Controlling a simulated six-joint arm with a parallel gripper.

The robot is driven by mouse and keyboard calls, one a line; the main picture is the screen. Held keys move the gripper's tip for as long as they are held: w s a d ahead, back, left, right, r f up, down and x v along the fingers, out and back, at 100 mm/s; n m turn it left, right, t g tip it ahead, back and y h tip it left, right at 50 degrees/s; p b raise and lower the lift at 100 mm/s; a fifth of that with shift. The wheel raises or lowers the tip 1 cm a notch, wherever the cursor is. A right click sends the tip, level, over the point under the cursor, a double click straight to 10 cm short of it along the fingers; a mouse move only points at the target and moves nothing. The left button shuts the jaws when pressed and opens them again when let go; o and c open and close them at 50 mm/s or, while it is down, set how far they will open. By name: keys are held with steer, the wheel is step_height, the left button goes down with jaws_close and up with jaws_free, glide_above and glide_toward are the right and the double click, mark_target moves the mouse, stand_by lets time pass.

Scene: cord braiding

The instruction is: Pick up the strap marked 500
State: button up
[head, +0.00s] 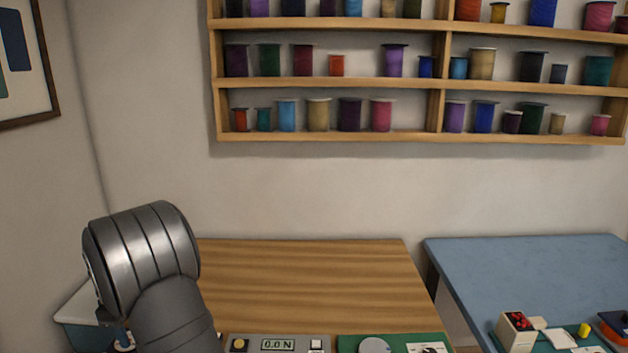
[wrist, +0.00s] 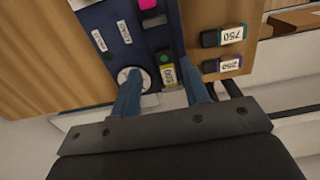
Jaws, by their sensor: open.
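The strap marked 500 (wrist: 167,76) shows in the wrist view, with a yellow-edged label and a dark end with a green spot. It lies on or beside a dark blue panel (wrist: 112,50). My gripper (wrist: 163,70) is open, its two blue fingers on either side of the strap in the picture. I cannot tell how far above the strap the fingers are. The head view shows neither the strap nor the gripper.
Straps marked 750 (wrist: 231,35) and 250 (wrist: 229,65) lie on wood to the right. A white round piece (wrist: 145,83) is by the left finger. The head view shows a wooden table (head: 300,280), a 0.0 N display (head: 277,345) and a blue table (head: 530,270).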

steer(key=shift+f, duration=0.55)
